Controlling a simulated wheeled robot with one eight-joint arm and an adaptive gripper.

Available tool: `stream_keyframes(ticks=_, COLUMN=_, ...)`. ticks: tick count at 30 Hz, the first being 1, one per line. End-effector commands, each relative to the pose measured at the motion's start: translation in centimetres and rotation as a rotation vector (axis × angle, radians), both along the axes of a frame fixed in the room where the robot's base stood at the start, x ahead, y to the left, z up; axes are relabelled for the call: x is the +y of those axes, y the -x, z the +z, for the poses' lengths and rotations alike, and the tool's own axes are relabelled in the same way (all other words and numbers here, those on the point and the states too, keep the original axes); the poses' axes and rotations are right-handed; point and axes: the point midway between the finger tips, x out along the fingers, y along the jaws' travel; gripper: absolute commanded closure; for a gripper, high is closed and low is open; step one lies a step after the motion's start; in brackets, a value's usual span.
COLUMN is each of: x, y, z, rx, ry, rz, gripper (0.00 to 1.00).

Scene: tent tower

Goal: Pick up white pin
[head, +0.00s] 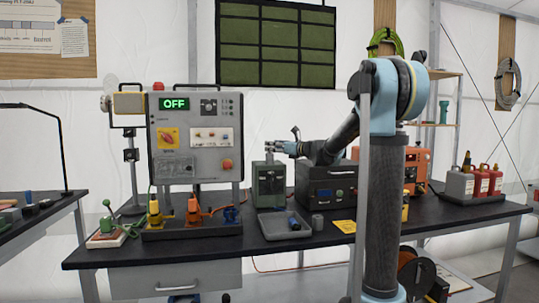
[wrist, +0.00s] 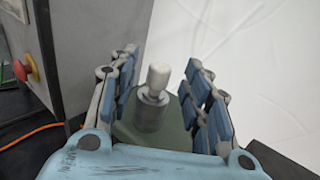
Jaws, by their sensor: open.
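The white pin (wrist: 158,78) stands upright in a grey round socket (wrist: 150,112) on top of a green box (wrist: 177,136). In the head view the green box (head: 268,186) stands on the black bench, and the pin on it is too small to make out clearly. My gripper (wrist: 165,75) is open, its blue-padded fingers on either side of the pin, with visible gaps between pads and pin. In the head view my gripper (head: 276,147) is level with the top of the box.
A grey control panel (head: 196,135) reading OFF stands left of the box. A grey tray (head: 284,224) with a dark blue piece lies in front. A black case (head: 326,192) sits to the right.

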Motion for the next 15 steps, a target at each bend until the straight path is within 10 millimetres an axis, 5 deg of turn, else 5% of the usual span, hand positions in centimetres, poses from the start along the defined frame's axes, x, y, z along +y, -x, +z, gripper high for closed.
stream_keyframes(ticks=6, x=2.2, y=-2.0, z=0.0, rx=0.0, ry=0.0, rz=0.001, gripper=0.56)
stream_keyframes(ticks=15, x=2.5, y=-2.2, z=0.0, rx=0.0, ry=0.0, rz=0.0, gripper=0.6)
